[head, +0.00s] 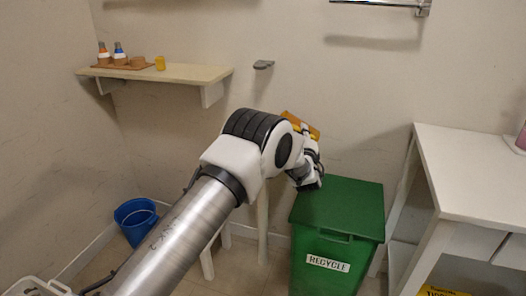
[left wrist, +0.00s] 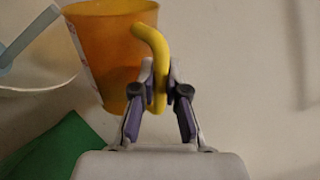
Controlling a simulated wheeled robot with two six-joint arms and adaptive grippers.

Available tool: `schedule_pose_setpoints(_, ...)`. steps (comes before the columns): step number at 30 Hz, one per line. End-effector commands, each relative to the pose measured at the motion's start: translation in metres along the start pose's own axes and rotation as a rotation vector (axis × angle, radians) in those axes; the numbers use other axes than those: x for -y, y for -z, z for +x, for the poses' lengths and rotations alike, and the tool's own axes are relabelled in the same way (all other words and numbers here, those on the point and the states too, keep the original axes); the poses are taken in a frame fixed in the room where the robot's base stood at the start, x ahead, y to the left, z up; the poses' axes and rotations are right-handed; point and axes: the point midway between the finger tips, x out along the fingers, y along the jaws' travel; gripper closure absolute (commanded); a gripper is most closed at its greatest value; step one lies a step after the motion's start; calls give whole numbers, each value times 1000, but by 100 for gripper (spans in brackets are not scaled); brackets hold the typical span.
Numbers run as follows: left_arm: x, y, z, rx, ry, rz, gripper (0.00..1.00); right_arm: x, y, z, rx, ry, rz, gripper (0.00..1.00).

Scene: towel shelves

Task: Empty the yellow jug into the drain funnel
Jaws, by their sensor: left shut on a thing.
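The yellow jug (head: 298,121) shows in the head view as a small orange-yellow shape beyond my left arm, above the green bin, and it looks tilted. In the left wrist view the jug (left wrist: 112,45) is an orange see-through cup with a yellow handle (left wrist: 154,45). My left gripper (left wrist: 160,88) is shut on that handle; in the head view the gripper (head: 307,150) is partly hidden by its own wrist. A pale, clear curved rim with a light blue bar (left wrist: 32,38) lies left of the jug in the left wrist view; I cannot tell whether it is the drain funnel. My right gripper is out of view.
A green recycle bin (head: 338,207) stands below the gripper. A white table (head: 475,180) is at right. A wall shelf (head: 190,75) at left holds bottles and a yellow cup (head: 160,63). A blue bucket (head: 135,220) stands on the floor. White legs (head: 263,215) show behind my arm.

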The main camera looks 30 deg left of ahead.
Motion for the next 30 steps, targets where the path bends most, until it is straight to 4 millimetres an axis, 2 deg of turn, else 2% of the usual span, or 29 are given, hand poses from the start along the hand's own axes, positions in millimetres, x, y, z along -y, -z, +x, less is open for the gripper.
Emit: schedule_pose_setpoints(30,0,-10,1,23,17,-136,100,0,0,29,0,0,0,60)
